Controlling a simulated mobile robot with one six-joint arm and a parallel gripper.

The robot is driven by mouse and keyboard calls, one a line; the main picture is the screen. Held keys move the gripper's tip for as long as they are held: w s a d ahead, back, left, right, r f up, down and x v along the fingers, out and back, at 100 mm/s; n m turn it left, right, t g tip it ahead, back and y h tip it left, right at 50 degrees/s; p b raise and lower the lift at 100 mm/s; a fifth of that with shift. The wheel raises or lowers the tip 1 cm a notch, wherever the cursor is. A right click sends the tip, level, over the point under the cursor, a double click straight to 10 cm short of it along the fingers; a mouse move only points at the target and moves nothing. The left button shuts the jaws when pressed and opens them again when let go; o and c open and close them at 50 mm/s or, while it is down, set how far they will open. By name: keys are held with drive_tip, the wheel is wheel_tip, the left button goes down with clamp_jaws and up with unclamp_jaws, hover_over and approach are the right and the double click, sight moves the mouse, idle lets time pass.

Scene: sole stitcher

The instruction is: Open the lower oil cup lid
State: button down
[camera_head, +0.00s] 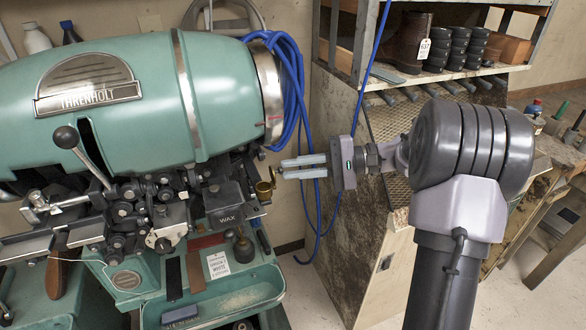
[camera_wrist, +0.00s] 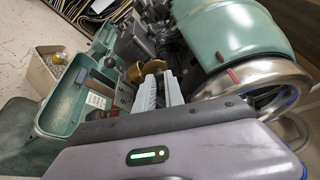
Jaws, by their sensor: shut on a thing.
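A small brass oil cup (camera_head: 264,189) sits at the right end of the stitcher's lower mechanism, beside the black WAX box. The brass cup (camera_wrist: 136,72) also shows in the wrist view, just beyond the fingertips. My gripper (camera_head: 279,168) reaches in from the right, its pale fingers level and pointing left, with the tips at the cup's upper right. In the wrist view my gripper (camera_wrist: 160,76) is shut on the brass lid (camera_wrist: 153,67), which is partly hidden by the fingers. The lid's exact angle to the cup cannot be told.
The green stitcher drum (camera_head: 140,100) is above and left of the fingers. The WAX box (camera_head: 229,204) is left of the cup. Blue cables (camera_head: 293,85) hang close behind my gripper. A green tray (camera_head: 240,297) lies below. A shelf unit (camera_head: 365,150) stands behind my wrist.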

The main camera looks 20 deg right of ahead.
drive_tip(key=shift+d+f, duration=0.1)
drive_tip(key=shift+f, duration=0.25)
idle(0.3)
drive_tip(key=c, duration=1.4)
unclamp_jaws()
drive_tip(key=shift+y, duration=0.3)
drive_tip(key=shift+r, duration=0.1)
drive_tip(key=shift+s+d, duration=0.1)
drive_tip(key=shift+d, duration=0.2)
drive_tip(key=p+v, duration=0.3)
drive_tip(key=v, duration=1.3)
drive_tip(key=shift+s+d+p, duration=0.25)
drive_tip(key=shift+p, duration=0.05)
drive_tip(key=shift+o, duration=0.2)
